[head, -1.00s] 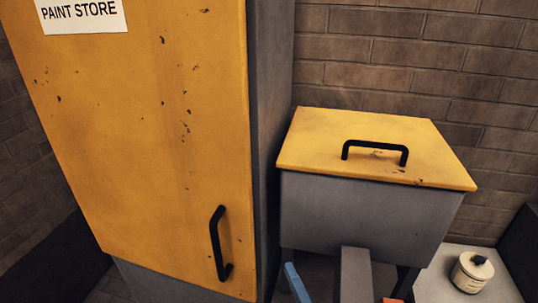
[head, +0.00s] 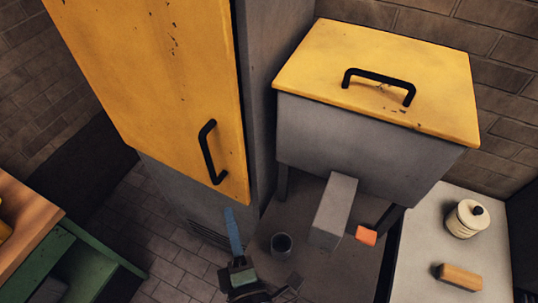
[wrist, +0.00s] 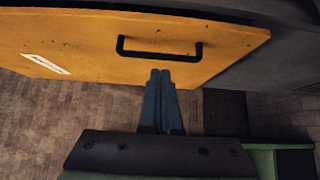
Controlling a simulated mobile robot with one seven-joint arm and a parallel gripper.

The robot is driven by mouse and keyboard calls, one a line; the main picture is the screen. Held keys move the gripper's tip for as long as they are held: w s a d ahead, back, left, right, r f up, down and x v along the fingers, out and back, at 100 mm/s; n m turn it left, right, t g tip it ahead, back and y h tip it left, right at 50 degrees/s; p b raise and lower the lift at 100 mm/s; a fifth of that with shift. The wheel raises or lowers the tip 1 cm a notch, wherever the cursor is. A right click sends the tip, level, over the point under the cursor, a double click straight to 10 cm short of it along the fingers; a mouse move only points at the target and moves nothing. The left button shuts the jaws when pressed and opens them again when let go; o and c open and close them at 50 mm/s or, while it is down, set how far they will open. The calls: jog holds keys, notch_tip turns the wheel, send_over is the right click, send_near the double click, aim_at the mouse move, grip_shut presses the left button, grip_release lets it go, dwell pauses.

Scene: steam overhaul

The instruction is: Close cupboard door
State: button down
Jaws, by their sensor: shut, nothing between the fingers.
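The yellow cupboard door (head: 160,90) with its black handle (head: 211,152) stands against the grey cupboard body (head: 275,70). A thin dark line runs along the door's handle-side edge; I cannot tell whether it is a small gap. The door also fills the upper wrist view (wrist: 80,30), with the handle (wrist: 160,54) above my fingertips. My gripper (head: 230,212) has blue fingers, shut together and empty. In the head view it shows just below the door's lower right corner. In the wrist view the fingertips (wrist: 160,74) overlap the door's face near the handle; contact is unclear.
A grey bin with a yellow lid (head: 375,75) stands right of the cupboard. A pale worktop (head: 425,245) at the right holds a cream jar (head: 467,219) and a tan block (head: 459,278). A green bench with a wooden top (head: 25,225) is at the left. Tiled floor (head: 150,215) lies between.

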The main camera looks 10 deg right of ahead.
jog(key=w, duration=0.1)
jog(key=p, duration=0.2)
send_near(226, 152)
jog(key=w+a, duration=0.2)
jog(key=a, duration=0.1)
jog(key=w, duration=0.1)
jog(key=w+d, duration=0.1)
jog(key=w+p, duration=0.1)
jog(key=shift+d+r, duration=0.2)
jog(key=shift+d, duration=0.15)
jog(key=shift+w+d, duration=0.4)
jog(key=shift+f, duration=0.1)
